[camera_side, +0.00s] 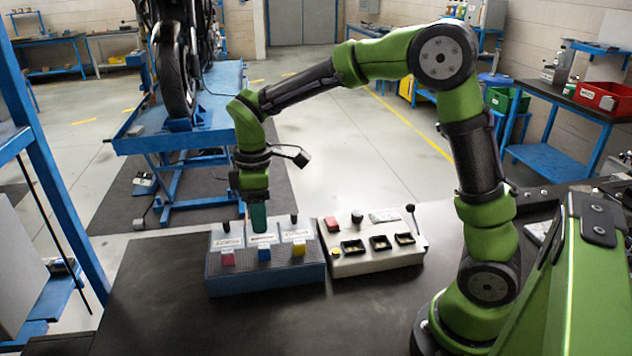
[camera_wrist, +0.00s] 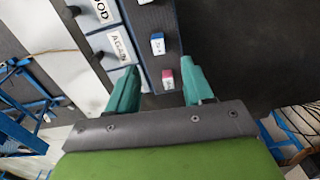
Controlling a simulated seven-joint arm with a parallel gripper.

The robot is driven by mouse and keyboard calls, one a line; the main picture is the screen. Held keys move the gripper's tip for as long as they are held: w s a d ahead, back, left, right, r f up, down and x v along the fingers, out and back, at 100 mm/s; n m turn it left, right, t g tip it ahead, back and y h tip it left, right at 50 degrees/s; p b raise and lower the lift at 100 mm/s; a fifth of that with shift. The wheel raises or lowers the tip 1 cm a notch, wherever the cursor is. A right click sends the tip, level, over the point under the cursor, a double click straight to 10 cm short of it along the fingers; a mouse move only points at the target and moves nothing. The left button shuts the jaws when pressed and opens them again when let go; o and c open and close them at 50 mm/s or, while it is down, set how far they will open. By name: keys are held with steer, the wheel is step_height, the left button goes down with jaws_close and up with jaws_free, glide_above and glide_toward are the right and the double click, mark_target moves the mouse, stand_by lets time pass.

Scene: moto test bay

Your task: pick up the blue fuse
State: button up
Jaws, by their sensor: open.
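The blue fuse (camera_side: 264,253) sits upright on the front ledge of a blue-grey panel box (camera_side: 266,279), between a red fuse (camera_side: 228,257) and a yellow fuse (camera_side: 299,248). My gripper (camera_side: 259,226) points down over the box, just behind and above the blue fuse in the side view. In the wrist view, my gripper (camera_wrist: 160,66) has its two teal fingers apart with nothing held. There the blue fuse (camera_wrist: 157,44) shows beyond the fingertips, and the red fuse (camera_wrist: 168,80) shows between the fingers. The yellow fuse is not seen there.
The box carries white labels and black knobs (camera_side: 226,226) behind the fuses. A pale control box (camera_side: 375,263) with a lever (camera_side: 416,221) stands close on the right. The dark bench top (camera_side: 180,325) is clear in front. A motorcycle (camera_side: 175,60) stands on a blue lift behind.

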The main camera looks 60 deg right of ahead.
mark_target(263, 246)
step_height(263, 246, down, 8)
steer(key=shift+d+f, duration=0.1)
steer(key=shift+f, duration=0.15)
jaws_close()
stand_by(0.5)
